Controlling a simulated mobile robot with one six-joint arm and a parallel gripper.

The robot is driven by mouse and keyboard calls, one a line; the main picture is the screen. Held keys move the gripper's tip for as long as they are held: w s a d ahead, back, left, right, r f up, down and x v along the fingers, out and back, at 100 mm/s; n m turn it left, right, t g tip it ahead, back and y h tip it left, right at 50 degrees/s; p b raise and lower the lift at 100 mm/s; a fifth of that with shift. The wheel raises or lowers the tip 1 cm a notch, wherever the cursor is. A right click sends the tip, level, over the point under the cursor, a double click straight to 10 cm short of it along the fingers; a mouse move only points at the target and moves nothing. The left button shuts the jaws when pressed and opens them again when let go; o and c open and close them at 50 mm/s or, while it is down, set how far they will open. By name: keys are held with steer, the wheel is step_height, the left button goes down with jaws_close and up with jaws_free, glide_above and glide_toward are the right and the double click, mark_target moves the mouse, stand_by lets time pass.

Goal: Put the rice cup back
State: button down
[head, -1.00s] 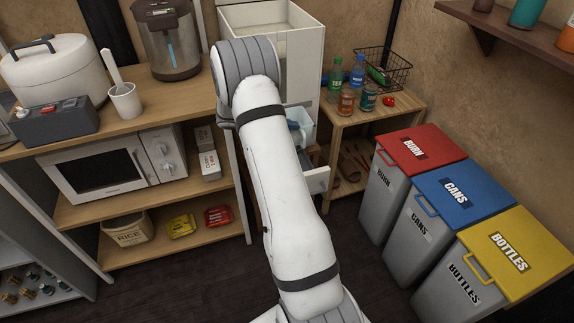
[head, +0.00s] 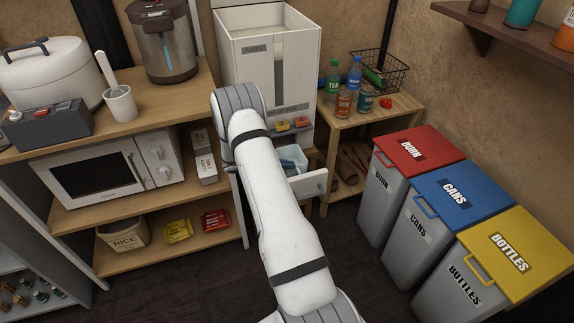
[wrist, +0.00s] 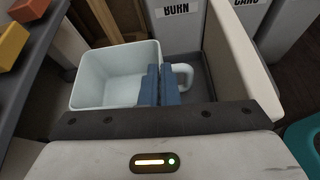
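The rice cup (wrist: 105,80), a pale blue-white squarish cup with a loop handle on its right, is upright within the open drawer (wrist: 243,55) in the wrist view. My gripper (wrist: 159,72) has its two blue fingers close together at the cup's handle-side wall, one inside and one outside, shut on it. In the head view the cup (head: 293,158) shows partly behind my arm, inside the pulled-out drawer (head: 309,184). My fingers are hidden there. I cannot tell whether the cup's base touches the drawer floor.
The white rice dispenser (head: 250,70) stands above the drawer, with small orange and yellow blocks (head: 291,124) on a ledge. The burn bin (head: 412,147) stands nearby. Dark floor is clear in front.

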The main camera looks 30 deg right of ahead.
steer(key=c, duration=2.1)
jaws_free()
steer(key=shift+f, duration=0.1)
steer(key=shift+c, duration=0.2)
steer(key=o, duration=0.5)
steer(key=shift+c, duration=0.2)
steer(key=shift+r, duration=0.35)
steer(key=v, duration=1.1)
steer(key=s+a+r+m+y, duration=0.35)
steer(key=s+r, duration=0.25)
steer(key=r, duration=0.4)
steer(key=s+a+r+m+t+y, duration=0.2)
steer(key=s+a+r+m+y, duration=0.2)
steer(key=s+a, duration=0.4)
steer(key=s+a+r+m+t+y, duration=0.2)
steer(key=s+a+r+m+y, duration=0.3)
steer(key=s, duration=1)
steer(key=a+r+m, duration=0.2)
steer(key=a+r, duration=0.1)
steer(key=shift+s+a+r+t, duration=0.15)
steer(key=shift+s+r+t, duration=0.2)
steer(key=shift+t, duration=0.05)
